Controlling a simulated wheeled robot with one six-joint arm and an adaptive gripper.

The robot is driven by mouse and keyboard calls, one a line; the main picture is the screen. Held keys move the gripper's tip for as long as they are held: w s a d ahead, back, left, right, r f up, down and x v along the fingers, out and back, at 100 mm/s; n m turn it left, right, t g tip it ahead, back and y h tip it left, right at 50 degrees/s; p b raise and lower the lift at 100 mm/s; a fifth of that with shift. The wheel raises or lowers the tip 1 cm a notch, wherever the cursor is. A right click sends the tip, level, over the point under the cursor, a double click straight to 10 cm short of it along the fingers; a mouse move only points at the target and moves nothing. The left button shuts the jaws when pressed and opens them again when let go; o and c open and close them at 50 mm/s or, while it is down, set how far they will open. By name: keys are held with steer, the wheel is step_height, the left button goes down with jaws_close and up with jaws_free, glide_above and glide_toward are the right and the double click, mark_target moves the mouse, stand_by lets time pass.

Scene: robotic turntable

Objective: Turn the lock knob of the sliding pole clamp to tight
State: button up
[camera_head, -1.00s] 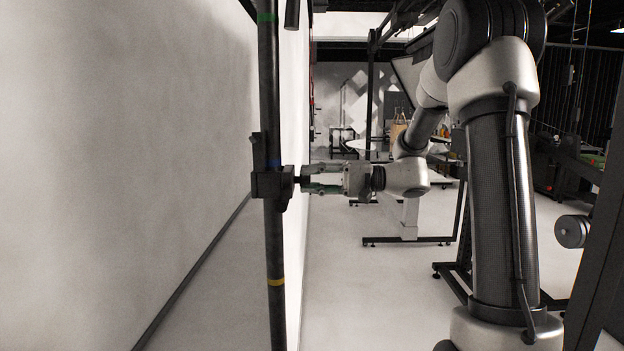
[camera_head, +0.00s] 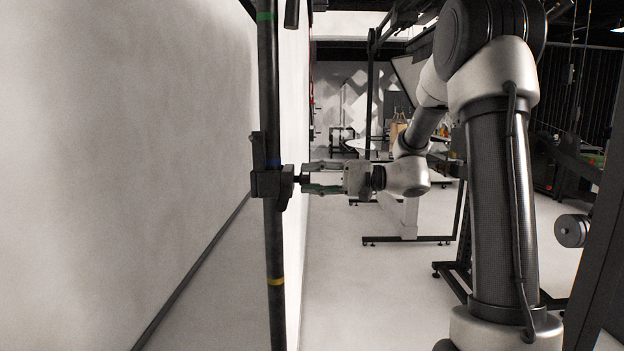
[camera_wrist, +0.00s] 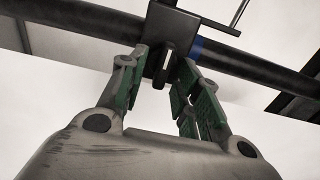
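The sliding pole clamp (camera_head: 268,184) is a dark block around a dark upright pole (camera_head: 275,235), just below a blue band. Its small black lock knob (camera_head: 297,179) sticks out to the right, towards my gripper (camera_head: 308,178). My gripper points left, with its two green-padded fingers apart, one above and one below the knob's line. In the wrist view the knob (camera_wrist: 163,70) shows between the fingertips (camera_wrist: 164,62), with a gap visible beside it. The clamp body (camera_wrist: 172,32) is just beyond. I cannot make out firm contact or a tight mark.
A pale wall (camera_head: 130,120) runs along the left, behind the pole. The pole also bears a green band above and a yellow band (camera_head: 276,282) below. Open floor (camera_head: 360,290) lies to the right of the pole, with dark-footed stands (camera_head: 408,240) farther back.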

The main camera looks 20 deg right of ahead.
steer(key=v, duration=1.2)
